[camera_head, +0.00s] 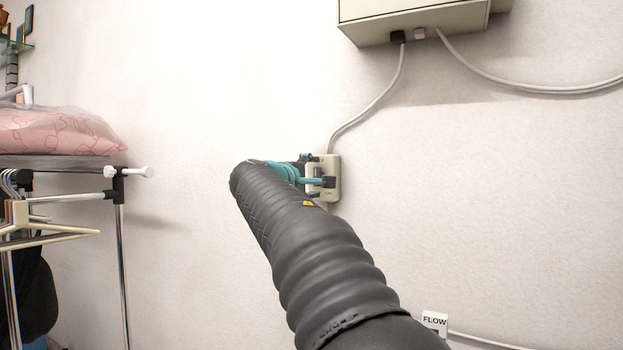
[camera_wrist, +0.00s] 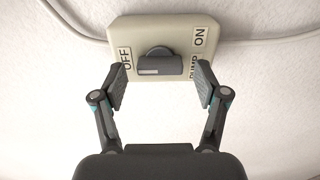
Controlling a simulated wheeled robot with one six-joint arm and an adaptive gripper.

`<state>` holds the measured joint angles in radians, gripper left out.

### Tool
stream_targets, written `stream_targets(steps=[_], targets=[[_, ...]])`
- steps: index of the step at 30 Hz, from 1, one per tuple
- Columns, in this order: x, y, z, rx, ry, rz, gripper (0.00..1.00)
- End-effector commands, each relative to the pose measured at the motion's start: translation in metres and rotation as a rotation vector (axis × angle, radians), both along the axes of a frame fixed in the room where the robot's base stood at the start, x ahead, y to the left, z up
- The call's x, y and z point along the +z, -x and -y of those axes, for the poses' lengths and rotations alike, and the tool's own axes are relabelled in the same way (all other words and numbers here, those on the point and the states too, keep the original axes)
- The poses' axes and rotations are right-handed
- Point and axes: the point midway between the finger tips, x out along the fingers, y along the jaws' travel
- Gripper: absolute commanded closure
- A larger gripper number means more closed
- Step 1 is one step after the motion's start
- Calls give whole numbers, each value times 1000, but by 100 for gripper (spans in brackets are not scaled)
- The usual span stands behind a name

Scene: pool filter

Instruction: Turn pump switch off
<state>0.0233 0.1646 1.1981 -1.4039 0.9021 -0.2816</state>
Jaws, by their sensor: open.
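The pump switch is a cream wall box (camera_wrist: 163,30) with a dark rotary knob (camera_wrist: 160,64). Its OFF label (camera_wrist: 125,61) is at the left and its ON label (camera_wrist: 200,37) at the upper right; a PUMP label is partly hidden by a finger. My gripper (camera_wrist: 161,84) is open, its two fingers on either side of the knob with gaps between. I cannot tell whether the fingertips touch the box. In the head view the switch box (camera_head: 331,179) is on the wall, partly hidden by my gripper (camera_head: 318,182) and arm.
A larger cream box (camera_head: 420,20) hangs above, with a grey cable (camera_head: 375,105) running down to the switch. A FLOW label (camera_head: 434,322) is low on the wall at the right. A clothes rack (camera_head: 122,250) with hangers and a pink cushion (camera_head: 55,131) stands at the left.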

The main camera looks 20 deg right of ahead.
Motion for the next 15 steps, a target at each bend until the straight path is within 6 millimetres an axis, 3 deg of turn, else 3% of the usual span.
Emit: stream_targets(steps=[8, 15], targets=[[0, 9, -12, 1, 0, 0, 27], [1, 37, -49, 4, 1, 1, 27]])
